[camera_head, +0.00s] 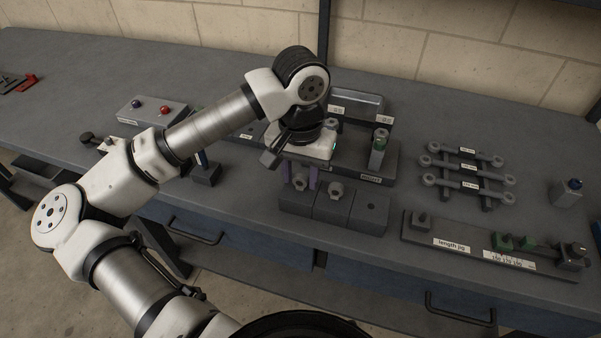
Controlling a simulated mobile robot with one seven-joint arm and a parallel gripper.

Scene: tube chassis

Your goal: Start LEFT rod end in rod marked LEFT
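My gripper (299,182) points down over the left part of a dark three-section block (332,208). Its two purplish fingers stand apart, with a small grey rod end (299,183) between them; gaps seem to show on both sides. Another grey rod end (336,189) stands upright in the middle section. The right section shows an empty hole. To the right, several grey rods with ringed ends lie across a rack (486,196), with small white labels too small to read. I cannot tell which rod is marked LEFT.
A length jig (452,243) with green blocks lies at the front right.

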